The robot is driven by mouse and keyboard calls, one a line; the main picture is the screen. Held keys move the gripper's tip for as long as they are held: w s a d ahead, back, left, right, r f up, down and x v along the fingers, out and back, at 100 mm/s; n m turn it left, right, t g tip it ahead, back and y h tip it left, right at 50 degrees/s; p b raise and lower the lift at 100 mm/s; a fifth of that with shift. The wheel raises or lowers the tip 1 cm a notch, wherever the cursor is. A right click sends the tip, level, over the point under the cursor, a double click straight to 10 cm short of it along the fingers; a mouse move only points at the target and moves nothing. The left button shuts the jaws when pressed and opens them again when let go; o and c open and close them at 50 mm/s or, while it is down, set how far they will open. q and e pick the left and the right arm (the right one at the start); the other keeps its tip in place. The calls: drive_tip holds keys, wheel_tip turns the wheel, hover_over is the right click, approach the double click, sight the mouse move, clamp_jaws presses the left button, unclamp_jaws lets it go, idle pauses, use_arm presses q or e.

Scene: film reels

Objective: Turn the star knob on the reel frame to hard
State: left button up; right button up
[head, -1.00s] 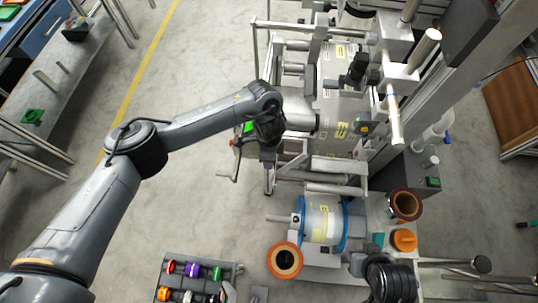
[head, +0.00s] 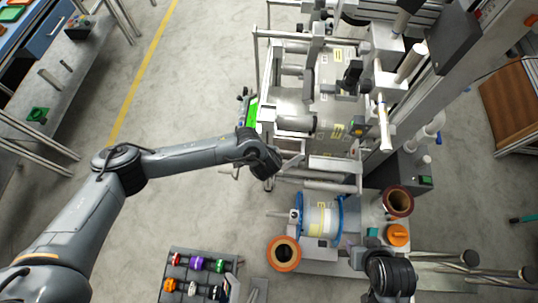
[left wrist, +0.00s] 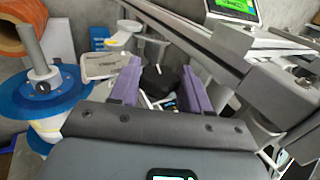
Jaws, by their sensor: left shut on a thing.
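The reel frame (head: 325,187) is a silver machine of rails and rollers right of centre in the head view. Its metal rails (left wrist: 195,42) cross the left wrist view. A black knob (left wrist: 158,80), which looks like the star knob, sits between the purple fingers of my left gripper (left wrist: 157,88). The gripper is shut on it. The knob's setting marks cannot be read. In the head view my left wrist is beside the lower left of the frame and hides the fingers and knob. My right gripper is not in view; part of my right arm shows at lower right.
A blue-flanged reel (head: 322,221) sits just below the frame, also at left in the wrist view (left wrist: 30,100). Brown cores (head: 284,254) stand nearby. A green-lit screen (head: 252,114) is on the frame's left side. A tray (head: 236,255) of coloured parts lies below.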

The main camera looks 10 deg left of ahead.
use_arm(q)
drive_tip(key=shift+t+b, duration=0.55)
drive_tip(key=shift+t, duration=0.15)
drive_tip(key=o, duration=1.1)
drive_tip(key=shift+c, duration=0.2)
drive_tip(key=shift+s, duration=0.1)
drive_tip(key=shift+s+r+p, duration=0.25)
drive_tip(key=shift+r+p, duration=0.15)
drive_tip(key=shift+r, duration=0.1)
drive_tip(key=p+v, duration=0.5)
drive_tip(key=v, duration=0.4)
drive_tip(key=shift+s+r+p, duration=0.2)
drive_tip(key=shift+p, duration=0.15)
drive_tip(key=shift+d, duration=0.15)
